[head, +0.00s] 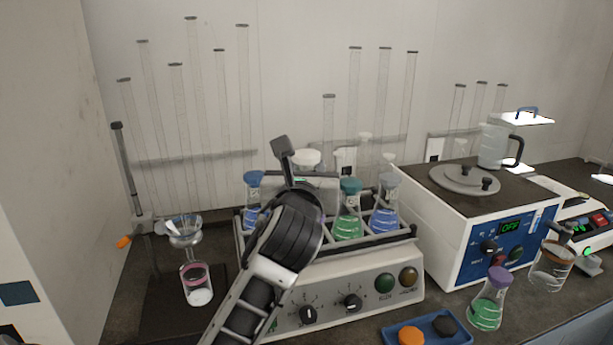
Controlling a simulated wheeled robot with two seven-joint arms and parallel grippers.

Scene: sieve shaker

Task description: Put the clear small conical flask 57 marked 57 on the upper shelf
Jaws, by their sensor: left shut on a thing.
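My left gripper (290,172) is raised in front of the shaker's left part, with its dark finger pointing up. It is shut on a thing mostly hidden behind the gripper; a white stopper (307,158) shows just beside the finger. This fits the clear small conical flask 57, but no marking is readable. The upper shelf cannot be made out.
The shaker (380,294) holds stoppered flasks with blue and green liquid. A blue tray (455,339), a green flask (488,303) and a beaker (550,270) stand front right. A water bath (430,210) is behind them. Tall glass tubes line the wall.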

